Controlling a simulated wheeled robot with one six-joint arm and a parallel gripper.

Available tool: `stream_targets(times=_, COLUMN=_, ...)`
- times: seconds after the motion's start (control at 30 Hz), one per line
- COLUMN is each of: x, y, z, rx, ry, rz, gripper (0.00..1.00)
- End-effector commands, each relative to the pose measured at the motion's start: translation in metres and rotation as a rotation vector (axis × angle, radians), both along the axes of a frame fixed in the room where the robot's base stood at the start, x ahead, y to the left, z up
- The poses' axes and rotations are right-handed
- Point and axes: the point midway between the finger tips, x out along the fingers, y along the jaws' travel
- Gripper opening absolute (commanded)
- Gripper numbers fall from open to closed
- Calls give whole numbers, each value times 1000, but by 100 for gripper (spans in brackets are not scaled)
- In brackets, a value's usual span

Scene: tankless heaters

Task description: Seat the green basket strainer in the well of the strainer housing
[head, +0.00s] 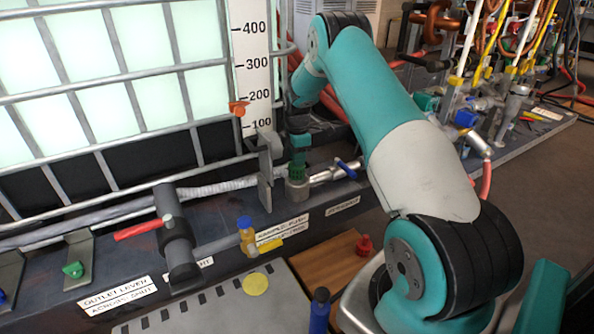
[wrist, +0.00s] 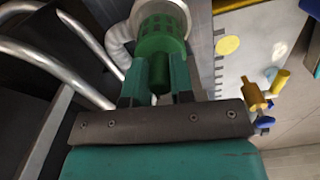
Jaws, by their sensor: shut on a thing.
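The green basket strainer (wrist: 160,35) is in the wrist view's upper middle, with its slotted basket pointing away from me. My gripper (wrist: 157,68) is shut on its stem, one teal finger on each side. The pale round rim of the strainer housing (wrist: 183,10) surrounds the strainer's far end in that view. In the head view the strainer (head: 298,170) is upright beneath my gripper (head: 300,143), directly over the grey housing (head: 297,190). Its lower end meets the housing's mouth. How deep it sits in the well is hidden.
A grey upright bracket (head: 265,180) stands close left of the housing. A blue-handled valve (head: 346,165) and silver pipe are close on its right. A red-handled valve (head: 170,228) and a yellow and blue fitting (head: 247,234) stand nearer left. A numbered gauge board (head: 250,65) rises behind.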

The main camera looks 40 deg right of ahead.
Motion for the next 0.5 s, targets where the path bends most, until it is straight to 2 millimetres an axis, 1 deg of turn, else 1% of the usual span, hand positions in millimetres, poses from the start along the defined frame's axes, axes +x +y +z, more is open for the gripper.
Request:
stream_targets(times=0.03, x=-1, y=0, z=-16, rx=1, ry=3, rz=0, gripper=0)
stream_targets(times=0.1, x=0, y=0, z=-30, rx=1, ry=2, rz=0, gripper=0)
stream_targets(times=0.17, x=0, y=0, z=-38, rx=1, ry=2, rz=0, gripper=0)
stream_targets(times=0.23, x=0, y=0, z=-41, rx=0, ry=0, rz=0, gripper=0)
stream_targets(times=0.5, x=0, y=0, z=-40, rx=0, ry=0, rz=0, gripper=0)
